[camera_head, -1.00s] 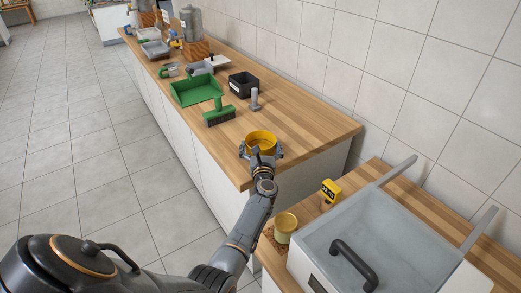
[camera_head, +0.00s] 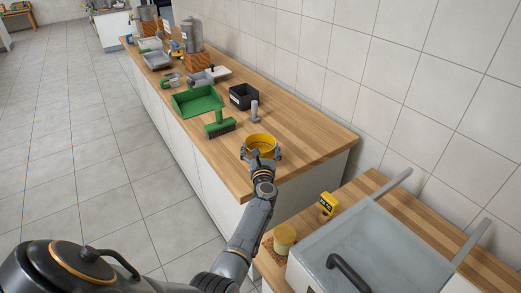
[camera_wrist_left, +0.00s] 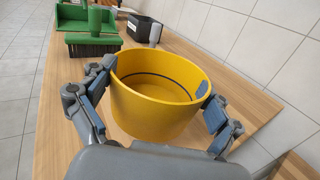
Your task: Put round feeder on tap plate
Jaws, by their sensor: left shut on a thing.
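The round feeder is a yellow, open-topped round tub (camera_head: 262,145), upright at the near end of the long wooden counter. It fills the middle of the left wrist view (camera_wrist_left: 155,110), empty inside, with a dark ring line. My left gripper (camera_head: 261,155) is shut on it, with one finger on each side of its wall. I cannot tell whether its base touches the counter. I cannot tell which thing is the tap plate. My right gripper is not in view.
A green tray (camera_head: 197,101), a green brush (camera_head: 219,125), a black box (camera_head: 243,96) and a grey upright piece (camera_head: 254,111) stand farther along the counter. On the lower bench are a pale tank (camera_head: 375,245), a yellow jar (camera_head: 284,235) and a yellow device (camera_head: 327,205).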

